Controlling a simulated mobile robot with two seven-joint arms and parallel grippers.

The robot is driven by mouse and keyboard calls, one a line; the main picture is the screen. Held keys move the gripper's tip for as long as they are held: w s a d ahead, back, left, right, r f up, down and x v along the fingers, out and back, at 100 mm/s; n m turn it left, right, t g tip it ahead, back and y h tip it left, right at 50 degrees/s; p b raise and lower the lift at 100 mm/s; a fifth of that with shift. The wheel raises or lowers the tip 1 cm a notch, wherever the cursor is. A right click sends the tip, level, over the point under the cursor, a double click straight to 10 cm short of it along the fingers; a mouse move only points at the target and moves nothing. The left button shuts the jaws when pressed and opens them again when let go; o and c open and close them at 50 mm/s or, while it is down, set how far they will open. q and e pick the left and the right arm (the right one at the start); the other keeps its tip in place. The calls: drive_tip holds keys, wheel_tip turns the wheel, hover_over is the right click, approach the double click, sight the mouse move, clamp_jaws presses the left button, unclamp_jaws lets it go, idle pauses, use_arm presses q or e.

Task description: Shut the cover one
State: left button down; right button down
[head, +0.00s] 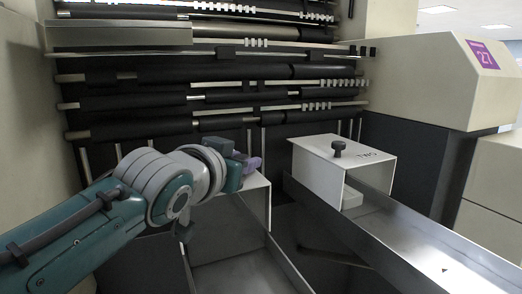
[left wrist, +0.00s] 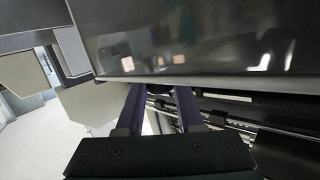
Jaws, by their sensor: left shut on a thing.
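Cover one (head: 258,200) is the pale box-like cover over the left metal chute, mostly hidden behind my left arm in the head view. Its label and knob are not visible there. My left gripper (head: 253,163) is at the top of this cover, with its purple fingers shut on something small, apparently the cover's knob. In the left wrist view the two purple fingers (left wrist: 161,92) reach forward, and what lies between their tips is too dark to make out. How far the cover is open cannot be told. My right gripper is not in view.
A similar white cover marked TWO (head: 345,155) with a black knob (head: 338,148) stands to the right, over the right metal chute (head: 410,235). The left chute (head: 235,275) runs towards me. Black rollers (head: 240,95) fill the back. A beige housing marked 27 (head: 425,80) stands right.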

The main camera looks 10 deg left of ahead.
use_arm(q)
drive_tip(key=shift+f, duration=0.45)
drive_tip(key=c, duration=0.9)
unclamp_jaws()
drive_tip(key=o, duration=0.4)
drive_tip(key=shift+d+r, duration=0.1)
drive_tip(key=shift+r, duration=0.1)
drive_tip(key=shift+c, duration=0.2)
drive_tip(key=shift+r, duration=0.1)
drive_tip(key=shift+s+r, duration=0.1)
drive_tip(key=shift+s, duration=0.1)
drive_tip(key=p+v, duration=0.3)
drive_tip(key=v, duration=0.6)
drive_tip(key=shift+s+p, duration=0.2)
drive_tip(key=shift+p, duration=0.1)
